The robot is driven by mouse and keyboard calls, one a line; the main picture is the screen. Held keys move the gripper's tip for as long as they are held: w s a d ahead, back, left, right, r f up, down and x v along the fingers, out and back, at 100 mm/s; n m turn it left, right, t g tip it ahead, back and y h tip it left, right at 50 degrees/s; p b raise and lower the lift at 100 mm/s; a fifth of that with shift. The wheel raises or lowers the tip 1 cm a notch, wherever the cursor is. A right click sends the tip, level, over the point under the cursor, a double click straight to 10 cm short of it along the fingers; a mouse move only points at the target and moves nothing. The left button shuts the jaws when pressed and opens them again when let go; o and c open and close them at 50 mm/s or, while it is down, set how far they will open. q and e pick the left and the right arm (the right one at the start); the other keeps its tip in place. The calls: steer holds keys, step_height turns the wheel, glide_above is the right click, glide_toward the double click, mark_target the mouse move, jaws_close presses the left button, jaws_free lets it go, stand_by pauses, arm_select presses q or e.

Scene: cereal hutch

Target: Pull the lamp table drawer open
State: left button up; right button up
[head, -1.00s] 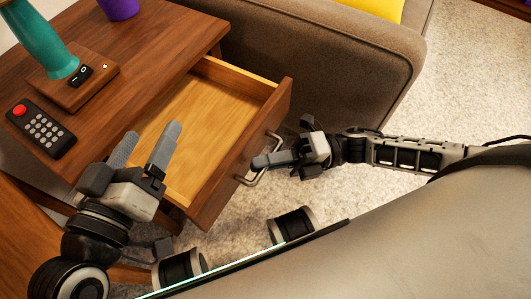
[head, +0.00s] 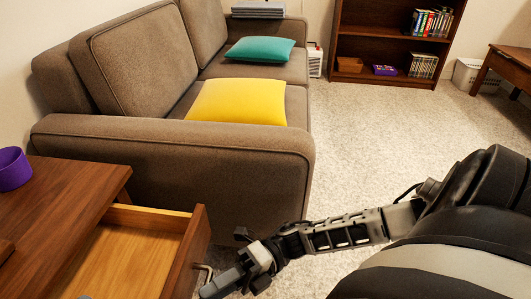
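The lamp table (head: 75,208) stands at the lower left in the head view. Its drawer (head: 145,255) is pulled out, and its light wooden inside shows empty where visible. The drawer's metal handle (head: 205,272) is on the front panel, partly cut off low in the picture. My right gripper (head: 225,268) is beside the handle, its fingers spread apart, one low near the handle and one higher up. I cannot tell whether it touches the handle. My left gripper is out of the picture.
A brown sofa (head: 180,150) with a yellow cushion (head: 238,102) and a teal cushion (head: 260,50) stands right behind the table. A purple container (head: 13,169) sits on the tabletop. A bookcase (head: 385,62) is at the back. Carpet (head: 400,135) is clear to the right.

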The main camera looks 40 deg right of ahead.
steer(key=s+d+f, duration=0.1)
steer(key=d, duration=1.2)
steer(key=shift+s+d+f, duration=0.2)
steer(key=shift+d+f, duration=0.05)
steer(key=shift+f, duration=0.15)
